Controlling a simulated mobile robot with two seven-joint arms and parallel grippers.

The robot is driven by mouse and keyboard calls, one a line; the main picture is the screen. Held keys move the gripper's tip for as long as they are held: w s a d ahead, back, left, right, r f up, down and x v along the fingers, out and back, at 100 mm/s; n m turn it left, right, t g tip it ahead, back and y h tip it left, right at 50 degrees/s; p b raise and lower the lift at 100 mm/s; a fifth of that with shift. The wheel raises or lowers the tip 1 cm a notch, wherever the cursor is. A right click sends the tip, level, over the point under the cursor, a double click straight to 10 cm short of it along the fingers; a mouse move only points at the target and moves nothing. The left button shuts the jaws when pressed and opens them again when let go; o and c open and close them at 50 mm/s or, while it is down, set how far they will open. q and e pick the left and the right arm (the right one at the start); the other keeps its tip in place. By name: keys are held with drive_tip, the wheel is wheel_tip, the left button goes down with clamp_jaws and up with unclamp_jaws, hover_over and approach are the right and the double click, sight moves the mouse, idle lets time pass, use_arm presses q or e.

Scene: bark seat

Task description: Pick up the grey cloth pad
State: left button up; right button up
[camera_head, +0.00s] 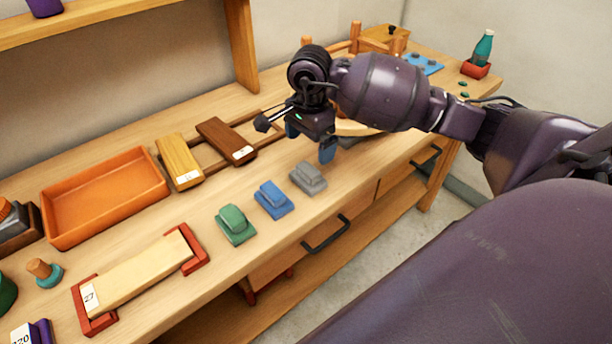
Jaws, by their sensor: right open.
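The grey pad (308,179) lies on the wooden bench top near its front edge, with a smaller grey piece on top of it. It is the rightmost of a row of three; a blue pad (273,200) and a green pad (236,225) lie to its left. My right gripper (310,144) hangs above the bench, just behind and above the grey pad in the picture. Its blue-tipped fingers are apart, with nothing seen between them, and do not touch the pad. My left gripper is out of view.
An orange tray (108,196) stands at the back left. A pale plank (138,273) with red end pieces lies at the front left. Yellow (179,160) and brown (227,140) blocks lie on a wooden frame behind the pads. A green bottle (483,48) stands far right.

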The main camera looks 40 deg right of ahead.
sight(308, 168)
drive_tip(key=f, duration=0.9)
drive_tip(key=shift+s+a+f, duration=0.1)
drive_tip(key=shift+a+f, duration=0.15)
drive_tip(key=shift+f, duration=0.15)
drive_tip(key=shift+c, duration=0.3)
drive_tip(key=c, duration=0.6)
wheel_tip(308, 168, up, 20)
drive_tip(key=shift+p, duration=0.4)
